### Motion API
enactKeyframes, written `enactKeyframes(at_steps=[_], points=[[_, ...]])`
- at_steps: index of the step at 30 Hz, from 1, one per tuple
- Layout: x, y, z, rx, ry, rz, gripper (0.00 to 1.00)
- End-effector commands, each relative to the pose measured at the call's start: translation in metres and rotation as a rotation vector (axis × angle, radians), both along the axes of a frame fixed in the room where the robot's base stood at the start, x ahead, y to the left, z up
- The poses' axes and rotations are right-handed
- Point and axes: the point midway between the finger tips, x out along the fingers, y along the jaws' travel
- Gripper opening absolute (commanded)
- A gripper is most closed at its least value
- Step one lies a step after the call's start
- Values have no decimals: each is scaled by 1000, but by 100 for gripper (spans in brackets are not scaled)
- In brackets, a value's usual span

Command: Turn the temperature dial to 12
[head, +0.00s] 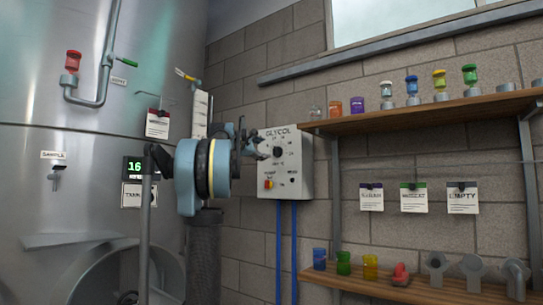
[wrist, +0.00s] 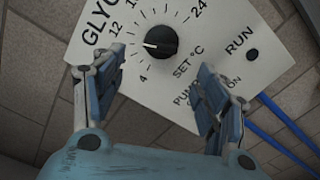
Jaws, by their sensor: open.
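The temperature dial (wrist: 161,42) is a round black knob on the white GLYCOL control box (head: 300,180). In the wrist view its white pointer line points left, between the printed 4 and 12; the mark there is hidden behind my left finger. The 24 lies at the upper right, and SET °C is printed beside the dial. My gripper (wrist: 161,64) is open and empty. Its fingers stand apart on either side of the knob's lower side, not visibly touching it. In the head view my gripper (head: 256,144) is just left of the dial (head: 278,152).
A red-and-yellow switch (head: 269,184) and a RUN button (wrist: 252,54) sit lower on the box. Blue pipes (head: 287,250) run down below it. A wooden shelf (head: 420,113) with jars is to the right. A green display (head: 134,167) on the tank reads 16.

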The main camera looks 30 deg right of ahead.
Motion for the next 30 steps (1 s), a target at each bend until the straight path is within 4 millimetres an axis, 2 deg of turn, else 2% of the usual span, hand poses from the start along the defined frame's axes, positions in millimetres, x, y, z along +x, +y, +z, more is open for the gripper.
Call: enactKeyframes(at_steps=[6,15,21,30], points=[[15,-37,0,0,0,-2,67],[31,-75,0,0,-1,0,67],[35,-86,0,1,-1,0,67],[36,-87,0,0,-1,0,67]])
